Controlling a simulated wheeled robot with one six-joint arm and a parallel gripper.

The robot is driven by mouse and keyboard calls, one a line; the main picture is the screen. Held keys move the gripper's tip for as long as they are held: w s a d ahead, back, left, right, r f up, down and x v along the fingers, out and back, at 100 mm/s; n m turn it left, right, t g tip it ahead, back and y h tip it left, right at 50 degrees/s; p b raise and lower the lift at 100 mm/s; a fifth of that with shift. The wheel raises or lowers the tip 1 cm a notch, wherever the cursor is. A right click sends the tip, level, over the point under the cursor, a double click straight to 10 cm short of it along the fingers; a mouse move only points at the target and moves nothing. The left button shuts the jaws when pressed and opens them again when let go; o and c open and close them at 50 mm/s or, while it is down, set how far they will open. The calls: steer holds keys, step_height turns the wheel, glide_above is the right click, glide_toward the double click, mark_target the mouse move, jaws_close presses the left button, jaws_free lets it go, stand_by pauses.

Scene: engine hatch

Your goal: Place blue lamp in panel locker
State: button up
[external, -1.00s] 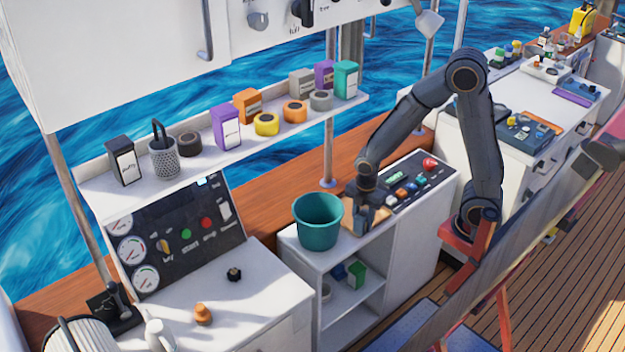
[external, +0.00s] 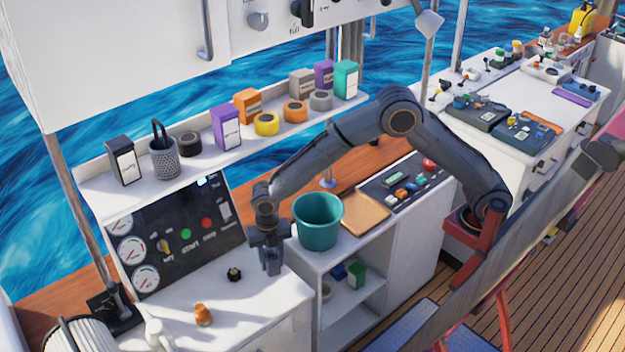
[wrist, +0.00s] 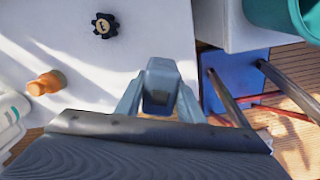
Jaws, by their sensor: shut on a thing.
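My gripper (external: 271,262) points down above the right part of the white counter in front of the gauge panel (external: 190,232), left of the teal bucket. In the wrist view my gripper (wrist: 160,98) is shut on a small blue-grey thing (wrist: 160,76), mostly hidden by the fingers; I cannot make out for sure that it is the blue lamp. The white open-fronted locker (external: 398,250) stands to the right, under the bucket and the button panel (external: 428,172). On its inner shelf are a green box (external: 356,272) and a small blue thing (external: 339,271).
The teal bucket (external: 318,222) and a tan board (external: 364,214) stand on the locker top. A black knob (external: 234,274) and an orange-brown piece (external: 203,315) lie on the white counter. A shelf (external: 300,122) with boxes and tape rolls hangs above.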

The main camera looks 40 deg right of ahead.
steer(key=s+a+r+n, duration=0.2)
steer(key=a+r+n, duration=0.15)
steer(key=a, duration=0.85)
steer(key=shift+n, duration=0.25)
steer(key=shift+a+f+p, duration=0.15)
steer(key=shift+f+p, duration=1.3)
steer(key=shift+f, duration=3.5)
steer(key=shift+f, duration=0.1)
steer(key=shift+f, duration=0.1)
steer(key=o, duration=1.2)
